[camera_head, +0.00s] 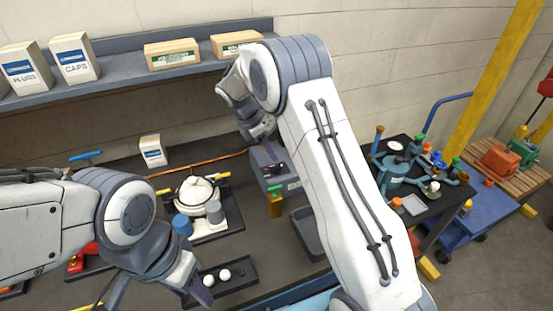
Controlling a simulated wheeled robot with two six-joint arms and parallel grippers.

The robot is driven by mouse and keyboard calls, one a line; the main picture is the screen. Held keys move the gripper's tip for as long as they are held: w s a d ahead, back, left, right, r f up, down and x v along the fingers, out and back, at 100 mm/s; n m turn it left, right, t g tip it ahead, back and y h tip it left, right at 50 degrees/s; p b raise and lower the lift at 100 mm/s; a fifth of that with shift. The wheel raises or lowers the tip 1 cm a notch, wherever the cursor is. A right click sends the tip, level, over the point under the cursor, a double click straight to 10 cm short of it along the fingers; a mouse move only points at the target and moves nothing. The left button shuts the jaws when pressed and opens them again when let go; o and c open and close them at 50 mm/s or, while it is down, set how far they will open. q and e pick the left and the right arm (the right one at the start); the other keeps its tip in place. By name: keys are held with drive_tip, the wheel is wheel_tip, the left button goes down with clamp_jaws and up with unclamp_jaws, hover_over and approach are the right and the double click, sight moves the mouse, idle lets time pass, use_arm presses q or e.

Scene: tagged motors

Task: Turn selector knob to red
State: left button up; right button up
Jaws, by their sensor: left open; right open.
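A grey box (284,186) stands near the middle of the bench, partly behind my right arm. A small dark part shows on its top, but I cannot tell whether it is the selector knob or which way it points. No red mark on it is visible. My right gripper (263,131) is open, pointing down just above the back of the box; I cannot tell whether it touches. My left gripper (202,290) is open, low at the front, beside a black tray (239,287) with two white balls, and away from the box.
A white round part with blue and grey cylinders sits on a black tray (228,229) left of the box. A shelf (122,68) with cartons runs along the back wall. A table of valves (394,168) and a wooden pallet (483,175) are at the right.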

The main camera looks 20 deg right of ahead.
sight(277, 165)
drive_tip(key=p+x, duration=0.1)
drive_tip(key=x, duration=0.5)
drive_tip(key=shift+f, duration=0.25)
drive_tip(key=shift+c, duration=0.3)
clamp_jaws()
